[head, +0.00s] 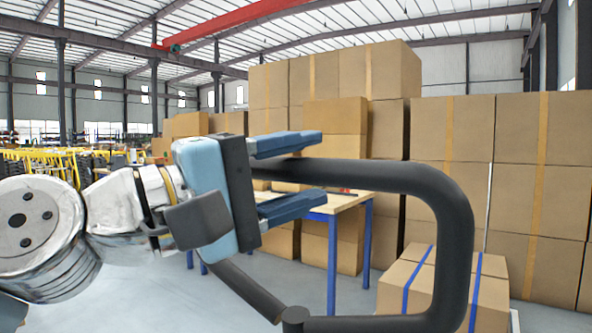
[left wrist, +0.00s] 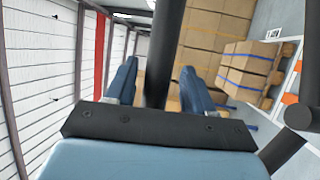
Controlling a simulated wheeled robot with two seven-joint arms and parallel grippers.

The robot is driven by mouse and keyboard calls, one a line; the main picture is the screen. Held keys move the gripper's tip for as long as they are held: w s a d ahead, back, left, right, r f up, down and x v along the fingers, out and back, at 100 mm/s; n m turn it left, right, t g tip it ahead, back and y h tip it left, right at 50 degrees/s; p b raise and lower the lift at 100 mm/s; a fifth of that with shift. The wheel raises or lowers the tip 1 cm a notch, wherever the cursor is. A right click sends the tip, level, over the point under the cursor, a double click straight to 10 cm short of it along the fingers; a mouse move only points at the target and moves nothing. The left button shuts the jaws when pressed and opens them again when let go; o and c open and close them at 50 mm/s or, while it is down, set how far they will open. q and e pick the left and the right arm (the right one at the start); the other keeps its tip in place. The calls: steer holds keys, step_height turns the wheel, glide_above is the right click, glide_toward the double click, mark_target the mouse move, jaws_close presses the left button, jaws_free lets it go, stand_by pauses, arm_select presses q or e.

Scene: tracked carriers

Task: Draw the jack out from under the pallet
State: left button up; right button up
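The jack's black handle loop (head: 452,240) fills the middle and right of the head view, close to me. Its bar also shows in the left wrist view (left wrist: 164,45). My left gripper (head: 305,172) is at the upper bar, with one finger above it and one below. In the left wrist view the fingers stand apart on both sides of the bar, with gaps showing near their bases. The jack's forks and body are not clearly visible. Blue-strapped cartons (head: 408,272) stand low behind the handle. My right gripper is not in view.
A table with blue legs (head: 332,265) stands behind the handle. Tall carton stacks (head: 545,150) close off the back and right. Yellow racks (head: 40,160) are far left. Grey floor (head: 270,270) shows between. Orange and white pieces (left wrist: 290,98) are at the right wrist-view edge.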

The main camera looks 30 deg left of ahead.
arm_select(q)
steer(key=b+v, duration=0.1)
steer(key=v, duration=1.3)
steer(key=shift+w, duration=0.1)
